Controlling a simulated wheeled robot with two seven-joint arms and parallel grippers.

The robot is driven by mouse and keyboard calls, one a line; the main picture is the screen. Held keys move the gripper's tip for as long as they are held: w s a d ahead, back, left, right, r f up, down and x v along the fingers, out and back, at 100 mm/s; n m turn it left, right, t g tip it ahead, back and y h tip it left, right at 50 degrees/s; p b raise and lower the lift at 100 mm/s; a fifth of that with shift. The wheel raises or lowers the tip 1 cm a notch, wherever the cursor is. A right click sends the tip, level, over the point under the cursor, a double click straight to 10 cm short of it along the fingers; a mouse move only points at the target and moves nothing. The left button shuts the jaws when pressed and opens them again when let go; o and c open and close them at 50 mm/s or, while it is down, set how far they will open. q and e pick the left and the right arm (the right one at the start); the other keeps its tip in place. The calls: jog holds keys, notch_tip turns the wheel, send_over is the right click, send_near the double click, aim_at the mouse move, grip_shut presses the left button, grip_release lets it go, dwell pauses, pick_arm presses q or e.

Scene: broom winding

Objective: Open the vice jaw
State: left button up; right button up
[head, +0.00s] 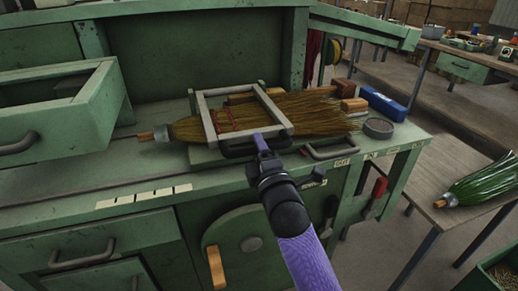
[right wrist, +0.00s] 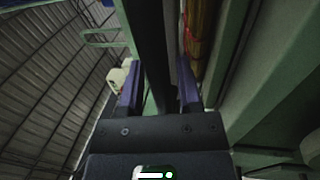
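The vice jaw (head: 206,116) is a grey rectangular frame lying over the broom on the green bench. The broom (head: 310,112) has brown bristles spreading right and a short wooden stick (head: 145,136) at the left. A dark handle (head: 236,151) sits on the jaw's front bar. My right gripper (head: 262,143) is at this front bar, by the handle. In the right wrist view its purple fingers (right wrist: 159,92) stand apart on either side of a dark bar (right wrist: 152,45), with a gap showing beside the left finger. Contact is unclear. My left gripper is out of view.
An open green drawer (head: 62,125) juts out at the left. A blue box (head: 383,102) and a round dark tin (head: 378,128) stand right of the bristles. A green-bristled broom (head: 485,182) lies on a side table. The bench front left is clear.

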grip_shut()
dwell(0.3)
dwell(0.8)
